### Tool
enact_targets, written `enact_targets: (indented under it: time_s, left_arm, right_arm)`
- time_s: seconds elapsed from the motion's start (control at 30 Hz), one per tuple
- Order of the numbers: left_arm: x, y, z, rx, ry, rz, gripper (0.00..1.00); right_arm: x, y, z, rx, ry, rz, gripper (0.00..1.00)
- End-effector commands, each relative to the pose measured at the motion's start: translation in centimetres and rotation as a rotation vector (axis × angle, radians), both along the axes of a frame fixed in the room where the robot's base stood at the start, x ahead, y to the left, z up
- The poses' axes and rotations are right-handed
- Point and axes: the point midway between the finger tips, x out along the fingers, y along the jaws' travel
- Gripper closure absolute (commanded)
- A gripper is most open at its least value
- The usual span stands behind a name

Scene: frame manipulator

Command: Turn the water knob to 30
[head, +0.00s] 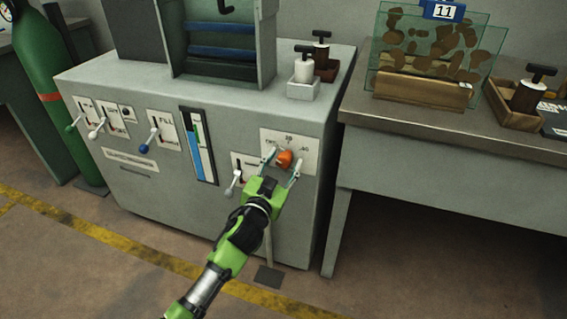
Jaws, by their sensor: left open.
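The water knob (285,159) is an orange knob on a white dial plate (304,148) at the right of the grey machine's front. Small numbers are printed around it; they are too small to read surely. My left gripper (282,166) is open in front of the dial, with one finger to the left of the knob and one to the right. I cannot tell whether the fingers touch it. The gripper's palm is just below the knob. My right gripper is not in view.
The grey machine (130,180) also carries several levers, including a blue-tipped one (144,148), and a blue level gauge (198,146). A lever (233,183) sits left of my gripper. A grey table (440,155) stands close at the right. The floor in front is clear.

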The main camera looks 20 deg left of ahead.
Motion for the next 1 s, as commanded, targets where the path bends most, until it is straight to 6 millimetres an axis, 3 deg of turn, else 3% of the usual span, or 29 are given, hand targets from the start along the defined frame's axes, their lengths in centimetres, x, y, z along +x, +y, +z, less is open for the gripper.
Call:
enact_targets:
  time_s: [0.27,0.43,0.77,1.0]
  left_arm:
    - [0.17,-0.01,0.04,0.000,0.000,0.000,0.55]
    - [0.16,0.00,0.03,0.000,0.000,0.000,0.94]
    - [0.14,-0.02,0.06,0.022,-0.001,0.000,0.94]
    - [0.15,-0.01,0.13,0.131,-0.005,0.000,0.94]
  right_arm:
    - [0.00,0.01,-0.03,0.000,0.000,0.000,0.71]
    - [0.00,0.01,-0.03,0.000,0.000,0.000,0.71]
    - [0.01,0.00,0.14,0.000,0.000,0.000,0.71]
    - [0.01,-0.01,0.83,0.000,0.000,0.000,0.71]
